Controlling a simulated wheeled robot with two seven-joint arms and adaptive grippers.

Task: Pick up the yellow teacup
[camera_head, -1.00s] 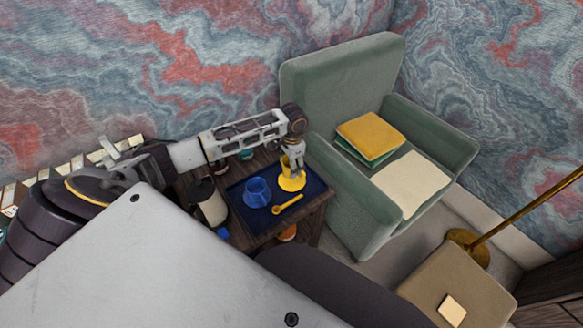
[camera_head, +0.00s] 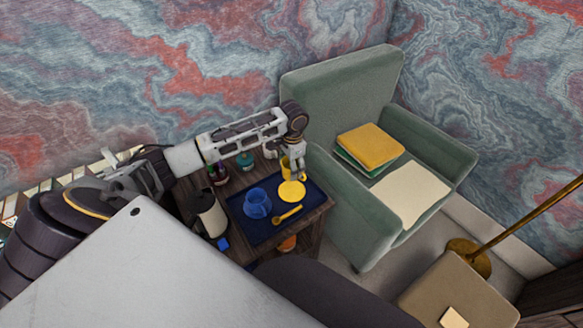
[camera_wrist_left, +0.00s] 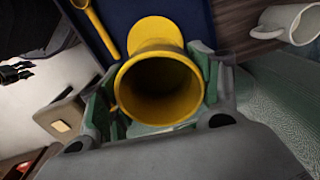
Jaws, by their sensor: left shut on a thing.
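The yellow teacup (camera_wrist_left: 160,88) is held between the fingers of my left gripper (camera_head: 292,164); its open mouth faces the camera in the left wrist view. In the head view a strip of the yellow teacup (camera_head: 286,168) shows beside the fingers, and the rest is hidden by them. The yellow saucer (camera_head: 292,191) lies on the dark blue tray (camera_head: 262,232), just in front of the cup. It also shows behind the cup in the left wrist view (camera_wrist_left: 155,30). My right gripper is not in view.
A blue cup (camera_head: 257,203) and a yellow spoon (camera_head: 287,215) are on the tray. A pale carafe (camera_head: 209,213) stands left of it. A green armchair (camera_head: 345,215) stands close on the right. A white mug (camera_wrist_left: 288,22) shows in the left wrist view.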

